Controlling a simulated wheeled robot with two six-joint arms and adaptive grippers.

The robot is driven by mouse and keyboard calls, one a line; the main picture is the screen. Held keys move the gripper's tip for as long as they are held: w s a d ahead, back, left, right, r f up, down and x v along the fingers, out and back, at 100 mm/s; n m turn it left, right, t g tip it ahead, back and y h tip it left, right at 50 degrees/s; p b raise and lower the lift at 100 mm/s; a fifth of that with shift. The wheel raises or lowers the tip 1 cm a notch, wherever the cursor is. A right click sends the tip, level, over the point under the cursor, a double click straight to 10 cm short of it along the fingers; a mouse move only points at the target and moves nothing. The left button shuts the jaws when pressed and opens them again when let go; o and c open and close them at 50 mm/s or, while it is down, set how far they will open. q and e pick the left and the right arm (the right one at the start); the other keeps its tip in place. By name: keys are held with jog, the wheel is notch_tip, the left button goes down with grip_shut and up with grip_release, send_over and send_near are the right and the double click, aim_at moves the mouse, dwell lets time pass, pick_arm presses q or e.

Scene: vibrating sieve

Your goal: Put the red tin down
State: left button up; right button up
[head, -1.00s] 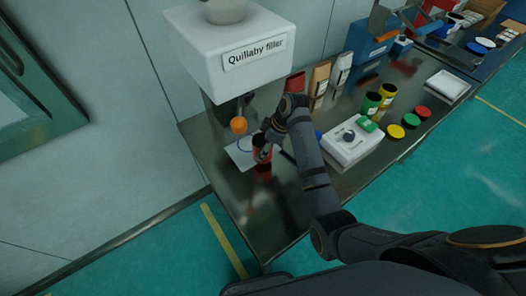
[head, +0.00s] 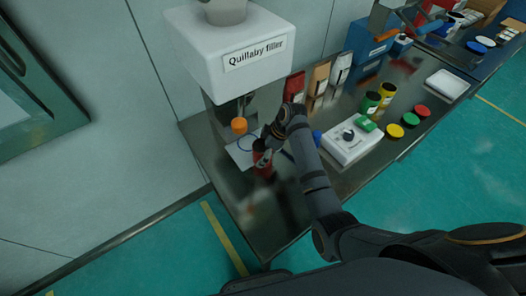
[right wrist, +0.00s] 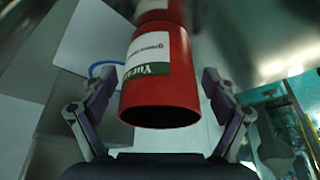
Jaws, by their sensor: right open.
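The red tin (head: 262,163) stands on the steel table below and in front of the filler (head: 232,60). In the right wrist view, the red tin (right wrist: 158,75) fills the middle, with a white and green label. My right gripper (head: 265,155) is at the tin. In the wrist view its two fingers (right wrist: 160,95) are spread on either side of the tin, with visible gaps, so it is open around it. My left gripper is not in view.
A white sheet with a blue ring (head: 236,156) lies under the filler's orange nozzle (head: 239,125). A white device with a dial (head: 350,150) stands to the right. Bags, yellow and green tins and coloured lids are farther right. The table's front part is clear.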

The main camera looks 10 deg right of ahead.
jog(key=v, duration=1.2)
jog(key=shift+r+b, duration=0.15)
jog(key=shift+b, duration=0.3)
